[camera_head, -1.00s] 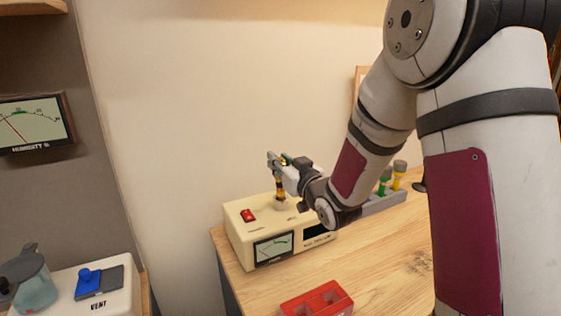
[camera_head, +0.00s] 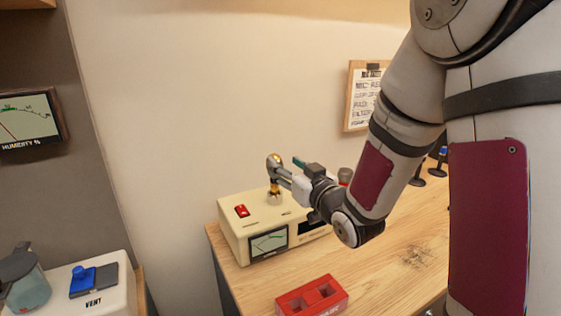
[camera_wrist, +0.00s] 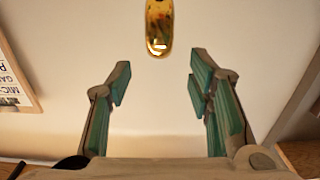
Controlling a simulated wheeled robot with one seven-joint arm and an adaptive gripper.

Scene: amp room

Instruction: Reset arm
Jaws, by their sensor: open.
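My gripper (camera_head: 291,169) is open, with teal finger pads, just right of a gold, glossy tube (camera_head: 274,166). The tube stands upright on top of the cream tester box (camera_head: 232,228). In the wrist view my gripper (camera_wrist: 157,82) has its fingers spread wide with nothing between the pads. The amber tube (camera_wrist: 159,27) shows ahead, beyond the fingertips. My arm comes in from the right and hides part of the bench behind it.
The box has a red switch (camera_head: 242,211) and a meter (camera_head: 268,243). A red tray (camera_head: 312,297) lies at the wooden bench's (camera_head: 385,262) front. A clipboard (camera_head: 358,118) hangs on the wall. A vent unit (camera_head: 125,284) and jug (camera_head: 24,276) stand at lower left.

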